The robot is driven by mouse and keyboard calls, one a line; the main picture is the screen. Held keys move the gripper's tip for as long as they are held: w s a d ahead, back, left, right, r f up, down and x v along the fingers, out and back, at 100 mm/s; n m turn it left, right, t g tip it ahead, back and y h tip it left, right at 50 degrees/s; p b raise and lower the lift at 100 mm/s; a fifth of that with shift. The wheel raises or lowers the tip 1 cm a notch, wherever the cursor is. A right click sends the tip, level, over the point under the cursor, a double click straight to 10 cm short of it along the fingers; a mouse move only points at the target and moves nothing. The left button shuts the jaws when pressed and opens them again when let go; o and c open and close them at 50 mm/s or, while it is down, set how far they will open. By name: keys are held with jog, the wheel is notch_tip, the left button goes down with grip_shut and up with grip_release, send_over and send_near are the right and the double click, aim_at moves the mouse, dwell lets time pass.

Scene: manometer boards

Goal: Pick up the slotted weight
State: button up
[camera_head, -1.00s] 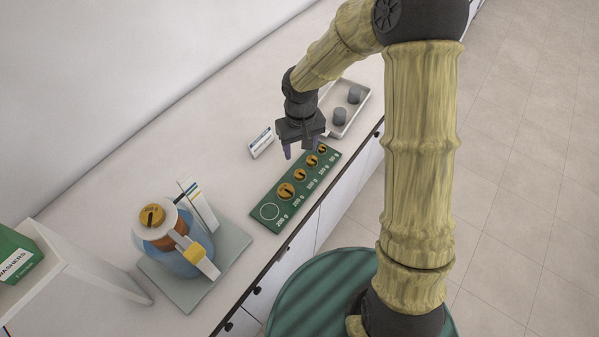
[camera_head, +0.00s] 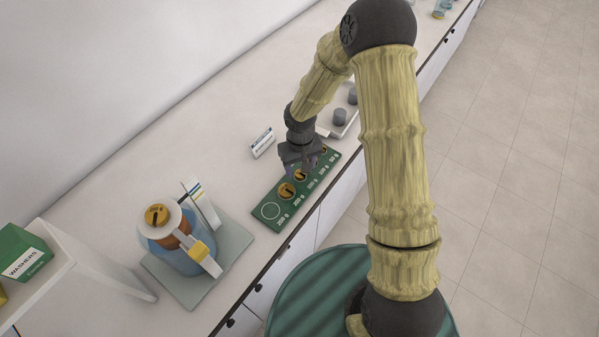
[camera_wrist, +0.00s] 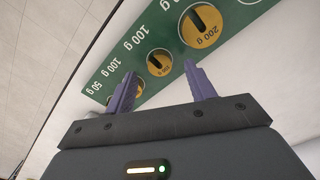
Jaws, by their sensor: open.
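Brass slotted weights sit in a row on a green board (camera_head: 262,196) with printed gram labels. The 200 g weight (camera_head: 286,191) is beside an empty white ring, and a 100 g weight (camera_head: 300,175) is beyond it. In the wrist view the 200 g weight (camera_wrist: 201,26) is at the top and a 100 g weight (camera_wrist: 159,63) lies between my fingers. Another weight is partly hidden behind the left finger. My gripper (camera_wrist: 160,76) is open and empty above the board; it also shows in the head view (camera_head: 305,166). Another brass weight (camera_head: 157,214) rests on top of the glass vessel.
A blue glass vessel (camera_head: 178,261) with a white-and-yellow fitting stands on a grey plate (camera_head: 232,243) at left. A small card (camera_head: 262,143) stands behind the board. A tray with grey cylinders (camera_head: 340,117) is behind my arm. The counter's front edge runs close by the board.

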jog(key=shift+f, duration=1.2)
jog(key=c, duration=1.1)
jog(key=shift+w+r, duration=0.1)
notch_tip(320, 180, up, 10)
jog(key=shift+f+b, duration=0.1)
jog(key=shift+b, duration=0.65)
